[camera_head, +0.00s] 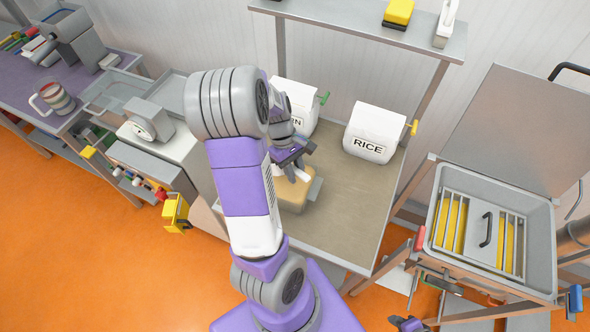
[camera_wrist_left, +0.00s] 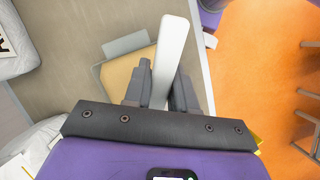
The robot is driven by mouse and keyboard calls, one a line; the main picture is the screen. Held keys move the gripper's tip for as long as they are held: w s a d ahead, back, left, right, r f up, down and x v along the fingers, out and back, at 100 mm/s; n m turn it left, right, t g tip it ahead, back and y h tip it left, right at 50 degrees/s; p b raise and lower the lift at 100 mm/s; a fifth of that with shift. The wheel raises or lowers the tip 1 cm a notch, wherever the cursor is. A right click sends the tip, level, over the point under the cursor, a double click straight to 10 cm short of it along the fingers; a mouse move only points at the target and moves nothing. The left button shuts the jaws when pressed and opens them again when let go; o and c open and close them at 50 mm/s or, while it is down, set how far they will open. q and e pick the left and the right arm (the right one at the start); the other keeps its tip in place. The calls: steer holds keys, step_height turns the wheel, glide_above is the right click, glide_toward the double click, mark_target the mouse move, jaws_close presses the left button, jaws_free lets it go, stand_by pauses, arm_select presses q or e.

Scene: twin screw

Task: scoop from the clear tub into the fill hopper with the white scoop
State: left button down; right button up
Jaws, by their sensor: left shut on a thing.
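My left gripper (camera_head: 295,165) is shut on the white scoop (camera_wrist_left: 172,45), whose long pale handle stands between the fingers in the left wrist view. A little of the white also shows below the fingers in the head view. The gripper is over a tan-filled, box-like container (camera_head: 291,195) on the worktable, which may be the clear tub; it also shows in the left wrist view (camera_wrist_left: 120,82). The scoop's bowl is hidden, so I cannot tell whether it touches the contents. I cannot make out the fill hopper surely. A dark purple-grey piece at the bottom edge may be my right gripper (camera_head: 408,323).
A white bin marked RICE (camera_head: 371,132) and another white bin (camera_head: 304,101) stand at the table's back. A grey basin with a rack (camera_head: 537,262) stands right. The table is bare before the RICE bin.

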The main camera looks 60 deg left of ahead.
arm_select(q)
steer(key=shift+a+f+b, duration=0.35)
steer(key=shift+f+b, duration=1.35)
steer(key=shift+f, duration=0.1)
steer(key=shift+a+f+b, duration=0.3)
steer(key=shift+f+b, duration=1.35)
steer(key=shift+f, duration=0.1)
steer(key=shift+a+f+b, duration=0.35)
steer(key=shift+f+b, duration=1.35)
steer(key=shift+f, duration=0.1)
steer(key=shift+r, duration=0.1)
step_height(320, 180, up, 7)
steer(key=d+y+p, duration=0.2)
steer(key=y+p, duration=0.1)
steer(key=p, duration=1.1)
steer(key=shift+y, duration=0.4)
steer(key=shift+a+r, duration=0.1)
